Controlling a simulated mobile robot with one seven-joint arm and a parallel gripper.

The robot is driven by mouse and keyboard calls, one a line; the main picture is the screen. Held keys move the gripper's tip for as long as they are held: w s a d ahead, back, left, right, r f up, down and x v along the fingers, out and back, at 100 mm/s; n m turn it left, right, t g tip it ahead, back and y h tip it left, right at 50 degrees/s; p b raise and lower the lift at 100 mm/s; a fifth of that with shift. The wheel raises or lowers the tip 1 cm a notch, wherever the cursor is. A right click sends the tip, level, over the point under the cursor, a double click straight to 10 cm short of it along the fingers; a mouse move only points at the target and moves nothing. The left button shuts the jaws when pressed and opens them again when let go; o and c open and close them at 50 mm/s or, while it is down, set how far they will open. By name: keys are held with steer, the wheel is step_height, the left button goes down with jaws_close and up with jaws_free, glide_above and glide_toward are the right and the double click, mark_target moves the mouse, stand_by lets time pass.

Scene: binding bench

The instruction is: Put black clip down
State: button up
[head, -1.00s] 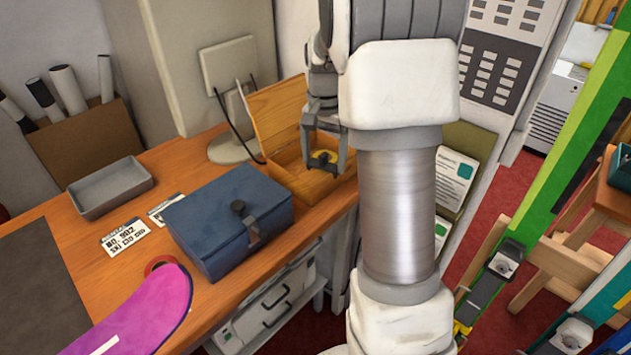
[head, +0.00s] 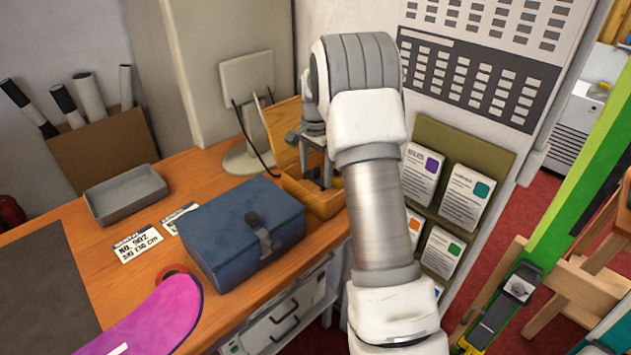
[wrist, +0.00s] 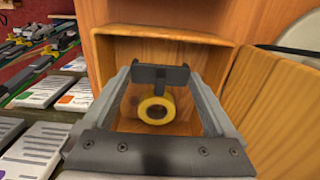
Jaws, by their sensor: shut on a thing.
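My gripper (head: 322,178) is down at the open wooden box (head: 309,202) at the back of the bench, its fingers inside the opening. In the wrist view my gripper (wrist: 160,77) is shut on the black clip (wrist: 158,86), a small dark piece between the fingertips. I cannot tell whether clip and ring touch. In the head view the fingers mostly hide the clip.
The box's raised lid (head: 283,135) stands beside my gripper. A blue case (head: 235,225) sits in front of the box, with a grey tray (head: 126,195) and labels to the left. A monitor (head: 247,80) stands behind. A card rack (head: 455,140) is at right.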

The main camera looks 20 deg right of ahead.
steer(key=shift+w+f, duration=0.1)
steer(key=shift+f, duration=2.05)
steer(key=shift+f, duration=0.15)
steer(key=o, duration=1)
